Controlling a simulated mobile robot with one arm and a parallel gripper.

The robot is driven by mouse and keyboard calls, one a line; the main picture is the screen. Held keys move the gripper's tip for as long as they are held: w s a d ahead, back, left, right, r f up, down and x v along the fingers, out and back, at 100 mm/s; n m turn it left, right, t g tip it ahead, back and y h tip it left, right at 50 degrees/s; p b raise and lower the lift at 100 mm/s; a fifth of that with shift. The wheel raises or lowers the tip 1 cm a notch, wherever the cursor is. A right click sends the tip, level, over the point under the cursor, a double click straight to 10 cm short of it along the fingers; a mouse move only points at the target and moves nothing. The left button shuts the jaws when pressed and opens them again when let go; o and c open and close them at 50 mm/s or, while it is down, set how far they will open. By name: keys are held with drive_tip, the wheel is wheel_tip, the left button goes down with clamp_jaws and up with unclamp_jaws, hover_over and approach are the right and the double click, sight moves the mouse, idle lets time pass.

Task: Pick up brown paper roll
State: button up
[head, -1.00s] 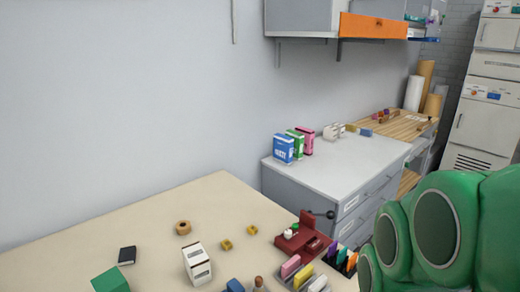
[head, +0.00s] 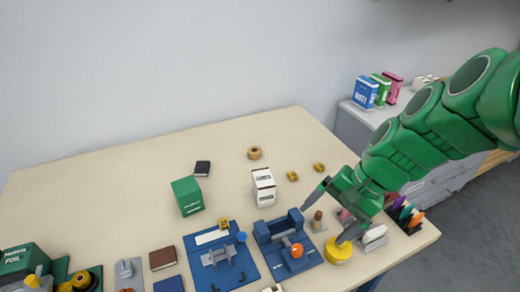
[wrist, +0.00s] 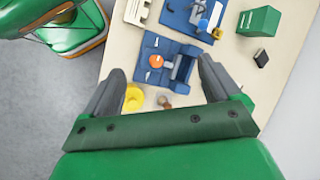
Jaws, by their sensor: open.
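A small tan-brown roll (head: 254,153) with a hole in its top lies flat at the back of the cream table in the head view. I take it as the brown paper roll, though at this size I cannot tell its material. My gripper (head: 332,214) is open, to the right of and nearer than the roll, clearly apart from it. In the wrist view the spread fingers (wrist: 160,75) have nothing held between them; the roll does not show there.
A white box (head: 263,188), a green box (head: 187,196) and a black block (head: 202,168) stand near the roll. Two small yellow pieces (head: 306,171) lie right of it. A blue fixture (head: 268,262) and a yellow round piece (head: 339,254) are near the gripper. The table's back left is clear.

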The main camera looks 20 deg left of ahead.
sight(258, 152)
drive_tip(key=w+a+f+m+t+y, duration=0.1)
drive_tip(key=w+a+f+m+y, duration=0.2)
drive_tip(key=w+a, duration=0.75)
drive_tip(key=w+a+f+m+y, duration=0.1)
drive_tip(key=w+a+m+y, duration=0.35)
drive_tip(key=w+a, duration=0.6)
drive_tip(key=w+a+f+m+t, duration=0.1)
drive_tip(key=w+f+m, duration=0.2)
drive_tip(key=w+f, duration=0.2)
drive_tip(key=w+a+f+m+t, duration=0.1)
drive_tip(key=w+f+m, duration=0.3)
drive_tip(key=w, duration=0.3)
drive_tip(key=w+a+f+m+t, duration=0.2)
drive_tip(key=w+f+m, duration=0.1)
drive_tip(key=w+f, duration=0.3)
drive_tip(key=shift+w+f+m+y, duration=0.25)
drive_tip(key=shift+w+f, duration=0.15)
drive_tip(key=shift+f, duration=0.15)
drive_tip(key=shift+w+a+f, duration=0.2)
drive_tip(key=shift+a+f, duration=0.2)
drive_tip(key=shift+a, duration=0.15)
drive_tip(key=shift+x, duration=1.1)
drive_tip(key=x, duration=0.3)
drive_tip(key=shift+s, duration=0.15)
drive_tip(key=shift+w+a+f, duration=0.2)
drive_tip(key=shift+a, duration=0.3)
